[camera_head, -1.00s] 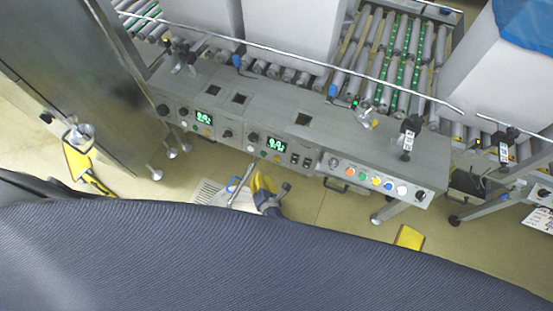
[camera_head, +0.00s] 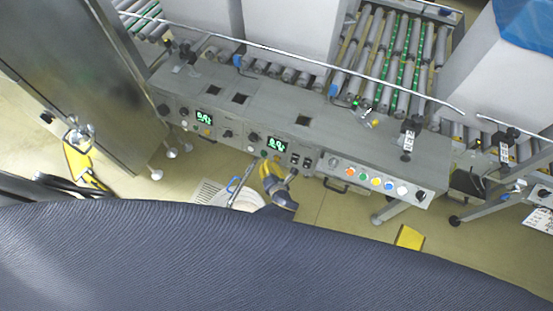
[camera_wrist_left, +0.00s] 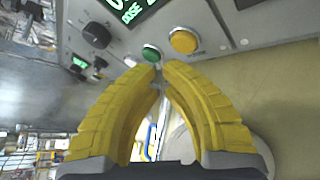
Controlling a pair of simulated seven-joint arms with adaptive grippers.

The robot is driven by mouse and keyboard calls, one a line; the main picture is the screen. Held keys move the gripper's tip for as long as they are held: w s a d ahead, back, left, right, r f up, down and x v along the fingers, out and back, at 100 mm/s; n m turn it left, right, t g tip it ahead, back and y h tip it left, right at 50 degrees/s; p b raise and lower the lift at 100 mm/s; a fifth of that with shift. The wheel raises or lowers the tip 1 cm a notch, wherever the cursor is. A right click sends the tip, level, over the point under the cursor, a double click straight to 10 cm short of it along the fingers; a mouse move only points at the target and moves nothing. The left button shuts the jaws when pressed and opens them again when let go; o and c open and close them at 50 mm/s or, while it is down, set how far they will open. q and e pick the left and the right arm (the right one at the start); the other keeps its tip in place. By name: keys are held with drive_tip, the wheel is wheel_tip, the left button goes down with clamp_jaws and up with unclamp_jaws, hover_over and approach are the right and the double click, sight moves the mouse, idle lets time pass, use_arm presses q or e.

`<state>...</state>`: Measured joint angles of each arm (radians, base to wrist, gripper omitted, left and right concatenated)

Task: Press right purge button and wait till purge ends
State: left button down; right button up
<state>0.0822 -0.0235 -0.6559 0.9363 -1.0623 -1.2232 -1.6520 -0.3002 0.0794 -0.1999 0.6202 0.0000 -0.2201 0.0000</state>
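The right control box carries a lit green display (camera_head: 278,144). In the left wrist view, a green button (camera_wrist_left: 151,53) and a larger yellow button (camera_wrist_left: 184,40) sit side by side on its face, below the display (camera_wrist_left: 128,8). Labels are too small to tell which is the purge button. My left gripper (camera_head: 267,165) is at the lower front of this box. In the wrist view its yellow fingers (camera_wrist_left: 162,67) come together at the tips, empty, just below the green button; contact is not clear. My right gripper is not in view.
A similar box with a green display (camera_head: 207,118) is to the left. A panel of coloured buttons (camera_head: 376,181) is to the right. Roller conveyors with white boxes (camera_head: 300,28) lie behind. Open floor (camera_head: 325,210) lies in front; a steel cabinet (camera_head: 85,70) stands left.

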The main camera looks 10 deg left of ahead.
use_arm(q)
drive_tip(key=shift+w+f, duration=0.1)
drive_tip(key=shift+w, duration=0.2)
drive_tip(key=shift+w+d+f, duration=0.15)
drive_tip(key=shift+w+f, duration=0.1)
drive_tip(key=shift+w, duration=0.55)
idle(3.0)
drive_tip(key=shift+s, duration=0.2)
drive_tip(key=shift+s+r, duration=0.25)
drive_tip(key=shift+s, duration=0.3)
drive_tip(key=shift+s, duration=0.1)
drive_tip(key=shift+s+a+r, duration=0.15)
drive_tip(key=shift+s+r, duration=0.15)
drive_tip(key=shift+s, duration=0.45)
drive_tip(key=shift+s+a+r, duration=0.2)
drive_tip(key=shift+s+r, duration=0.05)
drive_tip(key=shift+s, duration=0.5)
drive_tip(key=shift+s+a+r, duration=0.15)
drive_tip(key=shift+s+r, duration=0.15)
drive_tip(key=shift+s, duration=0.45)
drive_tip(key=shift+s, duration=0.1)
drive_tip(key=s+a+r, duration=0.1)
drive_tip(key=s+r, duration=0.8)
drive_tip(key=r, duration=0.1)
drive_tip(key=shift+s+a, duration=0.35)
